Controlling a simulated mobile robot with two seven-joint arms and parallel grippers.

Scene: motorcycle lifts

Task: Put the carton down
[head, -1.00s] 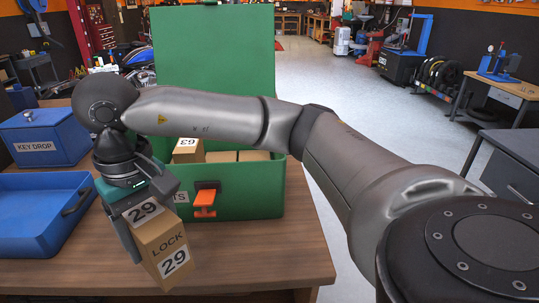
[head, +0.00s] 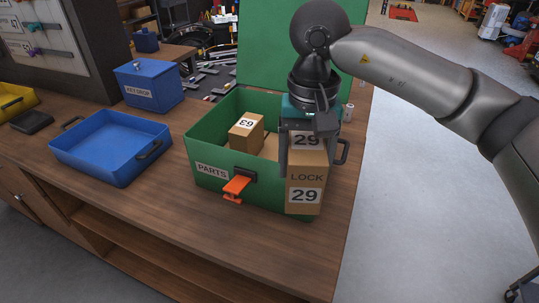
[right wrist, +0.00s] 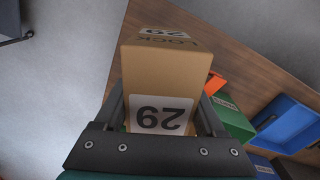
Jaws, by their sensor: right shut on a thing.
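The carton (head: 306,178) is a tan box marked LOCK and 29. My right gripper (head: 305,152) is shut on it from above, a finger on either side. In the head view the carton hangs upright in front of the right end of the green parts box (head: 211,183), hiding part of it. I cannot tell whether its bottom touches the table (head: 150,205). In the right wrist view the carton (right wrist: 162,85) fills the space between the fingers (right wrist: 163,125). My left gripper is not in view.
The green box has its lid up and holds a carton marked 63 (head: 246,133). An orange latch (head: 236,187) sticks out in front. A blue tray (head: 110,160) and a blue key drop box (head: 150,86) stand to the left. The table front is clear.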

